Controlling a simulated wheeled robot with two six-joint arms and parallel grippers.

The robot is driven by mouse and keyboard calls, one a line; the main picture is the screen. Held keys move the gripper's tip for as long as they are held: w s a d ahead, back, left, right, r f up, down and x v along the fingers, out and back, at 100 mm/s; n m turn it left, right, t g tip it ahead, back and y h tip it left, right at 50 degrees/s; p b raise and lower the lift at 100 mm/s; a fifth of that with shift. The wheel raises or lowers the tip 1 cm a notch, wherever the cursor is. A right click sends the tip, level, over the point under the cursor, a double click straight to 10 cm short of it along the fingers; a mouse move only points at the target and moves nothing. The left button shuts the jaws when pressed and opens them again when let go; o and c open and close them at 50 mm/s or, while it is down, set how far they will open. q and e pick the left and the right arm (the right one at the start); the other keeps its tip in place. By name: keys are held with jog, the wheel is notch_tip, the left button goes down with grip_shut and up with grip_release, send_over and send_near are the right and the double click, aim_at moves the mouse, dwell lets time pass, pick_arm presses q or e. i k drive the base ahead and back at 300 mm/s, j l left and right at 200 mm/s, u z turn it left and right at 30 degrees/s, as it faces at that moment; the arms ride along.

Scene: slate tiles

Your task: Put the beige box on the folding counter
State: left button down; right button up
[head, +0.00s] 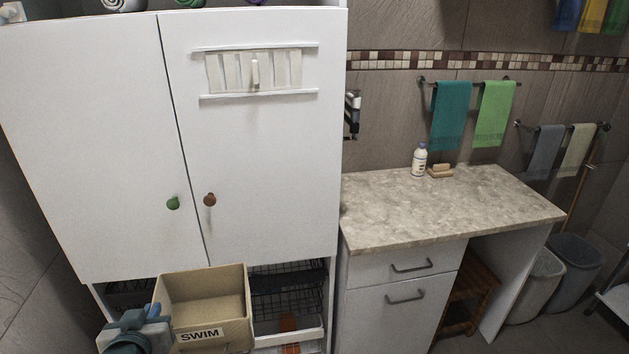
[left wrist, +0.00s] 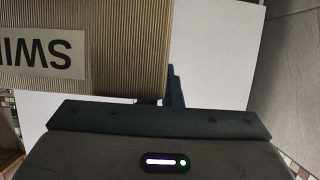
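The beige box (head: 203,308), open-topped with a SWIM label on its front, is in front of the white cabinet's lower shelves in the head view. In the left wrist view the ribbed box (left wrist: 120,55) fills the upper left, its label upside down. My left gripper (head: 150,318) is at the box's left side. In the left wrist view one dark finger (left wrist: 175,88) lies close along the box's side edge; the other is hidden behind the box. The gripper looks shut on that wall. The folding counter (head: 430,212), with a mottled stone-like top, stands at right. My right gripper is out of view.
A white bottle (head: 419,160) and tan soap-like blocks (head: 440,171) stand at the counter's back; its front and right are clear. The tall white cabinet (head: 260,160) has shut doors with knobs. A wooden stool (head: 470,295) and bins (head: 573,268) are below and right.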

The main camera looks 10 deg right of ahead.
aim_at(415, 207)
jog(key=i+l+z, duration=0.25)
jog(key=z, duration=0.15)
jog(key=i+l+z, duration=0.2)
jog(key=z, duration=0.2)
jog(key=i+l+z, duration=0.1)
jog(key=i+z, duration=0.3)
jog(key=k, duration=0.1)
